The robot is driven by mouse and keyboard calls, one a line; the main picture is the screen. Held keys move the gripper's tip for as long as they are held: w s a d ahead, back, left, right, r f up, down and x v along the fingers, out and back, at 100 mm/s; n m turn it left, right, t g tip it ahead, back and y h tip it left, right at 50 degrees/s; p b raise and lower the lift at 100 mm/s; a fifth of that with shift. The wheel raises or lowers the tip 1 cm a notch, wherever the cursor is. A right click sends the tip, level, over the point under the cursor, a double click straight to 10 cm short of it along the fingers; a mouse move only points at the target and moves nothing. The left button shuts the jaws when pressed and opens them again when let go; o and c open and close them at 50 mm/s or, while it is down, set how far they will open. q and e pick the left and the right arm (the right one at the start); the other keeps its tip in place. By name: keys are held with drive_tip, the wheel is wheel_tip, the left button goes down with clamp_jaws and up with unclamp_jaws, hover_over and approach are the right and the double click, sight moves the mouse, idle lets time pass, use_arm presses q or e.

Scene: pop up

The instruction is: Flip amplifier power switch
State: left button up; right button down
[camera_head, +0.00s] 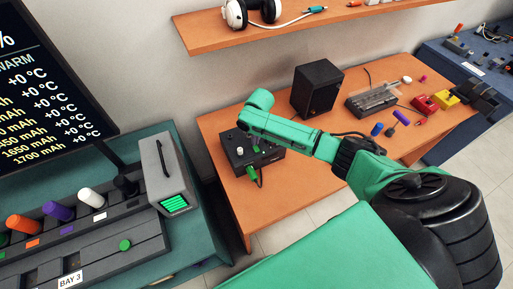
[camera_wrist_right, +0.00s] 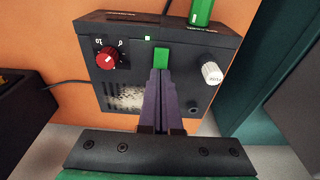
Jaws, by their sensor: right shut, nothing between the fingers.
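The amplifier is a dark box (camera_head: 269,164) on the orange table, and its panel (camera_wrist_right: 120,72) fills the upper wrist view. The panel carries a red knob (camera_wrist_right: 107,58), a white knob (camera_wrist_right: 212,73), a small pale light (camera_wrist_right: 148,38) and a green switch (camera_wrist_right: 161,56) between the knobs. My right gripper (camera_head: 256,149) is over the amplifier. In the wrist view its dark fingers (camera_wrist_right: 160,75) are shut and empty, with the tips right at the lower edge of the green switch. I cannot tell whether they touch it. My left gripper is not in view.
A grey charger unit (camera_head: 165,172) stands on the teal bench at left.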

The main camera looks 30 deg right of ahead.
sight(255, 147)
drive_tip(key=shift+f+b, duration=0.6)
drive_tip(key=shift+f, duration=0.4)
idle(0.6)
drive_tip(key=shift+r, duration=0.1)
wheel_tip(255, 147, up, 7)
drive_tip(key=p, duration=0.8)
drive_tip(key=shift+r, duration=0.1)
